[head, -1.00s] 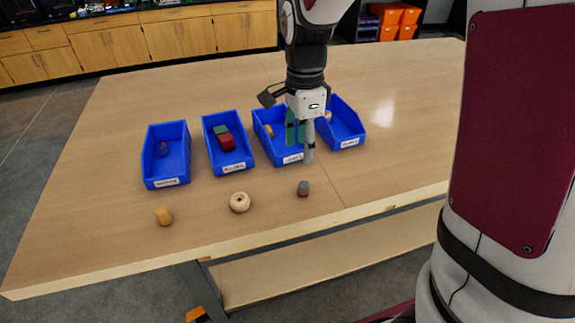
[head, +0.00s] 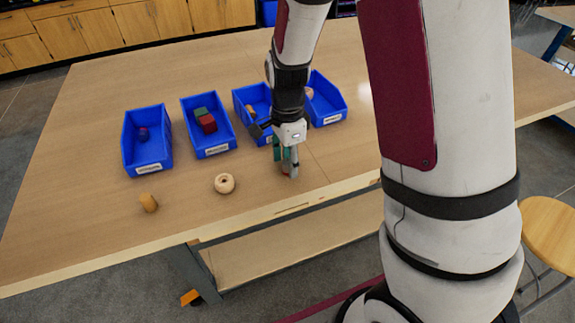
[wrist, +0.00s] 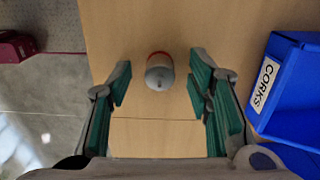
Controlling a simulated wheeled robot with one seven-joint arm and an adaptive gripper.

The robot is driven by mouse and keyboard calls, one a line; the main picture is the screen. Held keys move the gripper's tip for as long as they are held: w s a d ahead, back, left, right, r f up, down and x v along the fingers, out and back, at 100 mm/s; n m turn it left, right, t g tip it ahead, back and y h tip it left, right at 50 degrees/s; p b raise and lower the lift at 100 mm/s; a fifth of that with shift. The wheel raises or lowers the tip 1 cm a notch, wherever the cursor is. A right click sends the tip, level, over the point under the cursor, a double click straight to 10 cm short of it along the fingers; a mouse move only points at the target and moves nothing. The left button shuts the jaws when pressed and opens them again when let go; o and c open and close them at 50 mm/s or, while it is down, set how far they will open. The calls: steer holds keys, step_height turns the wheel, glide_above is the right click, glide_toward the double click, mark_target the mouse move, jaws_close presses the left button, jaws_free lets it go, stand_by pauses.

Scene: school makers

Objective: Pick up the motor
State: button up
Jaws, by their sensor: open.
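The motor looks to be the small grey cylinder with a reddish band (wrist: 159,72), standing on the table near its front edge. In the wrist view it sits between the green-padded fingers of my gripper (wrist: 159,88), with a gap on each side. My gripper is open and points down over it, with nothing held.
Several blue bins stand in a row behind, including one labelled CORKS (wrist: 291,85), right of my gripper in the wrist view. A stool (head: 550,235) stands at the right.

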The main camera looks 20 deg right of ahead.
jaws_close()
steer(key=shift+r, duration=0.15)
steer(key=shift+r, duration=0.6)
step_height(320, 180, up, 2)
steer(key=shift+r, duration=0.1)
steer(key=s+d+r+p, duration=0.1)
steer(key=s+d+p, duration=0.1)
steer(key=s, duration=1.4)
steer(key=shift+d+r, duration=0.2)
steer(key=shift+d, duration=0.25)
